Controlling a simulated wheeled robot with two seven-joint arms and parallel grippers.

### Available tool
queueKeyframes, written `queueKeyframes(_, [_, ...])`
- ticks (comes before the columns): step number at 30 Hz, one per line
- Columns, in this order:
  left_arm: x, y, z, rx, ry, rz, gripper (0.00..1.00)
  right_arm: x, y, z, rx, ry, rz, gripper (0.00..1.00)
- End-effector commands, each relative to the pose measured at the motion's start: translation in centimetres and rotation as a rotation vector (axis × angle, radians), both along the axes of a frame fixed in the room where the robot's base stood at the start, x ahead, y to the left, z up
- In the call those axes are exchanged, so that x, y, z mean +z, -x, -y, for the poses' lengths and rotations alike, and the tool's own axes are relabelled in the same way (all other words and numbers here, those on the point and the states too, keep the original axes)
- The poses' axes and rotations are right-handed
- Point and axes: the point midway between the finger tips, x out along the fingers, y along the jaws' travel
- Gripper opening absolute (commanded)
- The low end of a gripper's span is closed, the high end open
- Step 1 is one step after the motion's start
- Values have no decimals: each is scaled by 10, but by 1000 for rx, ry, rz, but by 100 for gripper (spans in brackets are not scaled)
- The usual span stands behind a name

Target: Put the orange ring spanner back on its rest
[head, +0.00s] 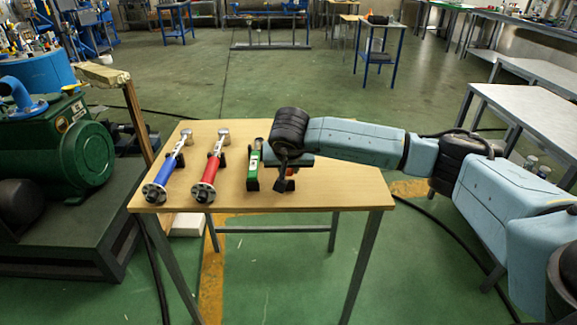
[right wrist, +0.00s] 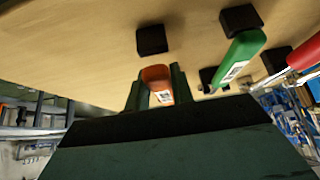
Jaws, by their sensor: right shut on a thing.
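My right gripper (head: 285,178) points down over the right half of the wooden table. In the right wrist view, its two dark fingers (right wrist: 157,88) are shut on the orange spanner (right wrist: 156,75), one on each side of its handle. Only a short orange end with a pale label shows; its ring is hidden. In the head view just a sliver of orange (head: 291,172) shows beside the gripper. A black rest block (right wrist: 152,40) stands on the table just beyond the orange end, apart from it in the picture. I cannot tell the spanner's height above the table.
A green-handled tool (head: 253,170) lies on black blocks close left of my gripper. Red (head: 209,170) and blue (head: 170,168) tools lie farther left. The table's (head: 345,190) right part is bare. A green machine (head: 65,150) stands left of the table.

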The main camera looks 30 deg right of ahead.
Motion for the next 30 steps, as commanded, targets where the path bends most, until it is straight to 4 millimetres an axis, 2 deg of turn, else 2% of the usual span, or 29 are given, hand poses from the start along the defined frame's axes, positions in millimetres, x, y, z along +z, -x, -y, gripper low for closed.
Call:
queueKeyframes(15, [-10, 0, 0, 0, 0, 1, 36, -15, -1, 0, 0, -1, 3, 0])
queueKeyframes(24, [-11, 0, 0, 0, 0, 1, 36, -17, 0, 0, 0, -1, 1, 0])
queueKeyframes(25, [-11, 0, 0, 0, 0, 1, 36, -17, 0, 0, 0, -1, 1, 25])
queueKeyframes(30, [-11, 0, 0, 0, 0, 1, 36, -17, 0, 0, 1, -1, 0, 47])
